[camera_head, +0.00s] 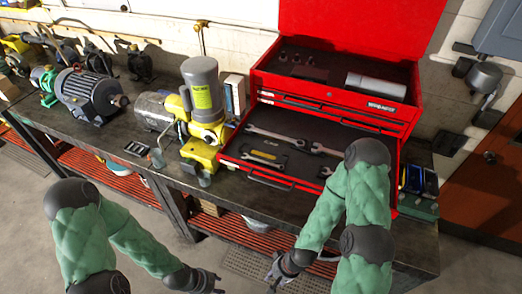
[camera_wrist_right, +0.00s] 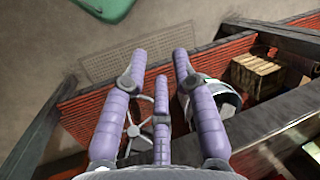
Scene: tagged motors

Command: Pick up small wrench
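Several wrenches lie in the open drawer (camera_head: 232,156) of the red toolbox (camera_head: 415,60) in the head view. A long wrench (camera_head: 275,135) lies at the back, a shorter one (camera_head: 264,157) with a yellowish patch lies in front of it, and others are partly hidden by my right arm. I cannot tell for sure which is the small wrench. My right gripper (camera_head: 274,280) is low in front of the bench, below the drawer; in the right wrist view its fingers (camera_wrist_right: 160,75) are spread and empty. My left gripper (camera_head: 215,287) is low at the bottom edge; its fingers are unclear.
A yellow-and-grey motor (camera_head: 205,95) stands left of the drawer on the dark bench (camera_head: 115,140). A dark motor (camera_head: 88,93) stands further left. Red slatted shelving (camera_head: 250,233) runs under the bench. A wooden crate (camera_wrist_right: 256,75) sits there in the right wrist view.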

